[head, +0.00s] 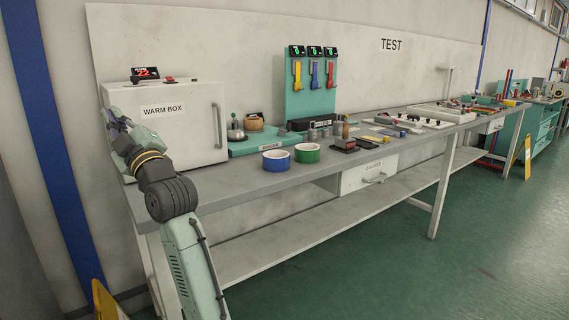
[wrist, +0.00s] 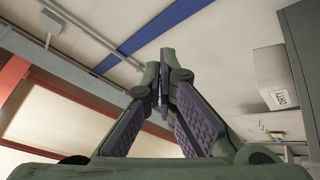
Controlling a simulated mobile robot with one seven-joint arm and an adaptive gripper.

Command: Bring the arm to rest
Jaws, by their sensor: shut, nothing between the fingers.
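My arm rises at the left of the head view, folded upward beside the bench's left end. My gripper (head: 117,119) is at its top, in front of the left edge of the warm box (head: 165,122). The wrist view shows my gripper (wrist: 163,85) with its two fingers meeting at the tips and nothing between them. Behind the fingers are the ceiling and upper wall. I cannot tell from the head view how far the gripper is from the warm box.
The long grey bench (head: 225,188) runs to the right. The green floor (head: 480,240) in front is clear.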

